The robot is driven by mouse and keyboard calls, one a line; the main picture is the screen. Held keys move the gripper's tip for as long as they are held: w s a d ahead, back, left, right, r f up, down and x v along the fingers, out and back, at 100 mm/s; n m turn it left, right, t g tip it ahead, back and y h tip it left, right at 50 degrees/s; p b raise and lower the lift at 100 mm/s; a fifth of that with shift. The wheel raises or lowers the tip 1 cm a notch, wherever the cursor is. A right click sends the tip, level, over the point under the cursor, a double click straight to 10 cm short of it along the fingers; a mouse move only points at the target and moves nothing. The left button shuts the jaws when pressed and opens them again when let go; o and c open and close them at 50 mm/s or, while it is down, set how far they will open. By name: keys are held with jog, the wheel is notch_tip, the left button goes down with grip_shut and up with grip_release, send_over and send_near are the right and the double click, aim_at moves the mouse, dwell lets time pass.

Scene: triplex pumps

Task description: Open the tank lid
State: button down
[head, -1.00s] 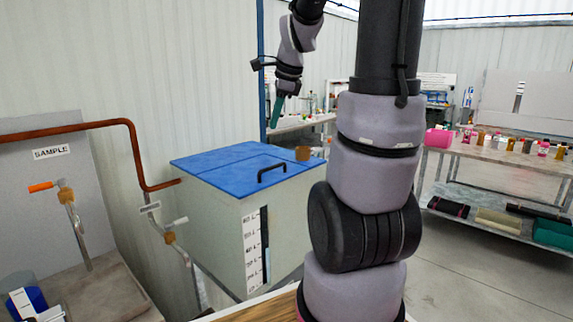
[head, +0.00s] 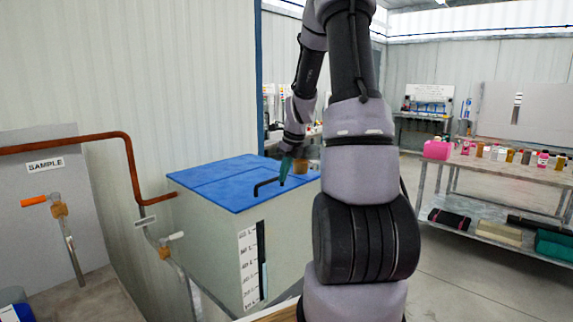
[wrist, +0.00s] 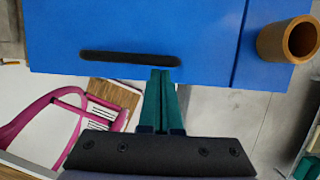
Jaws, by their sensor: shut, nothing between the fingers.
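The tank (head: 220,240) is a pale box with a level scale on its front. Its blue lid (head: 225,175) lies flat and closed on top. A black bar handle (head: 264,187) stands on the lid near its front edge; in the wrist view the handle (wrist: 130,58) runs across the lid's near part. My gripper (head: 284,172) is above the right end of the handle. In the wrist view its green fingers (wrist: 161,75) are together, empty, with tips just beside the handle's right end. Whether the tips touch the handle cannot be told.
A copper pipe (head: 131,160) runs along the wall to the tank's left side. A brown cylindrical fitting (wrist: 288,40) sits at the lid's right. A shelf table (head: 500,165) with bottles stands at the right. Open floor (head: 465,265) lies right of my arm.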

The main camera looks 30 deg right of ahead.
jog(key=shift+x, duration=0.8)
jog(key=shift+r, duration=0.1)
